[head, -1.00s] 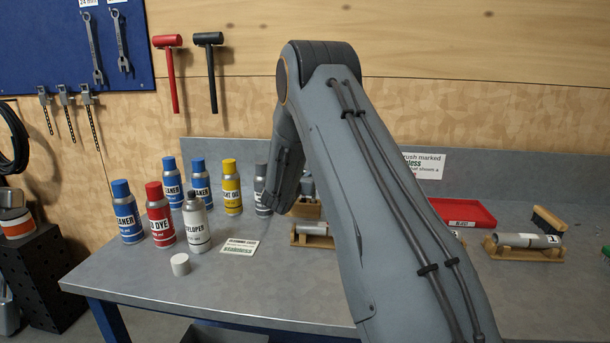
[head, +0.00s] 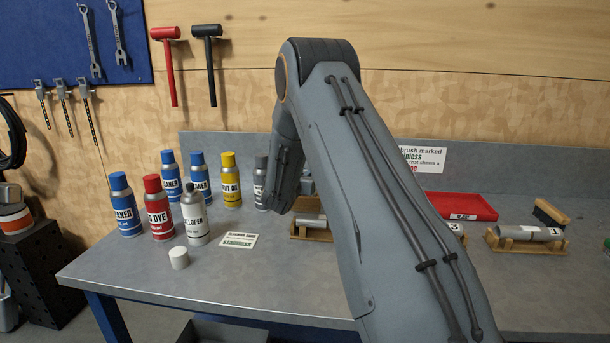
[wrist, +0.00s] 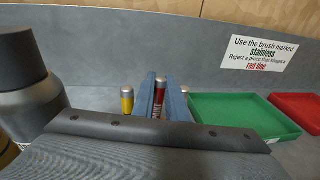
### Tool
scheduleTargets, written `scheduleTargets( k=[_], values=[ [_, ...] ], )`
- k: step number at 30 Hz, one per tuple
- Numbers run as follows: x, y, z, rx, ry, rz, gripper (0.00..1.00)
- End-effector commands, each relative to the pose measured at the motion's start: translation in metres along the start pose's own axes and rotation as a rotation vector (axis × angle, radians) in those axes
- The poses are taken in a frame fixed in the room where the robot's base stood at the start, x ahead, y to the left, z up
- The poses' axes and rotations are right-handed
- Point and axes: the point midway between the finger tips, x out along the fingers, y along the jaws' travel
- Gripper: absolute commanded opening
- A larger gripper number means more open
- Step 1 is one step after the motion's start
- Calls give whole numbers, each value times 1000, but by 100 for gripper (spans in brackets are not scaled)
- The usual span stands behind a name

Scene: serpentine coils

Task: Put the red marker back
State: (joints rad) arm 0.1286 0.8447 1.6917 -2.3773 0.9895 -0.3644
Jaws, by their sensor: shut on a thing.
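The red marker (wrist: 160,96), with a silvery end, stands roughly upright between the blue fingers of my gripper (wrist: 163,92) in the wrist view. My gripper is shut on it. A yellow marker (wrist: 127,100) stands just left of the fingers, and the silvery end of another marker (wrist: 185,90) shows at their right. The lower ends of the markers and whatever bears them are hidden behind the dark edge of my gripper body. In the head view my arm hides the gripper and the red marker.
A green tray (wrist: 285,129) and a red tray (wrist: 304,101) lie to the right in the wrist view. Several bottles, including a red dye bottle (head: 158,210), stand left of my arm. A white cap (head: 179,258) lies in front.

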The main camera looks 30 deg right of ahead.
Motion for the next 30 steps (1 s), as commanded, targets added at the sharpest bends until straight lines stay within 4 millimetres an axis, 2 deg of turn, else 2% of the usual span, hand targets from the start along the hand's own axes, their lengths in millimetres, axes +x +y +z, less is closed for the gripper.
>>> scheduleTargets(
  k=[8,9,12,23,30],
  values=[
    [0,0,0,1,-1,0,0],
    [0,0,0,1,-1,0,17],
    [0,0,0,1,-1,0,34],
    [-3,1,0,1,-1,0,34],
    [-38,2,-1,0,-1,2,34]
  ],
)
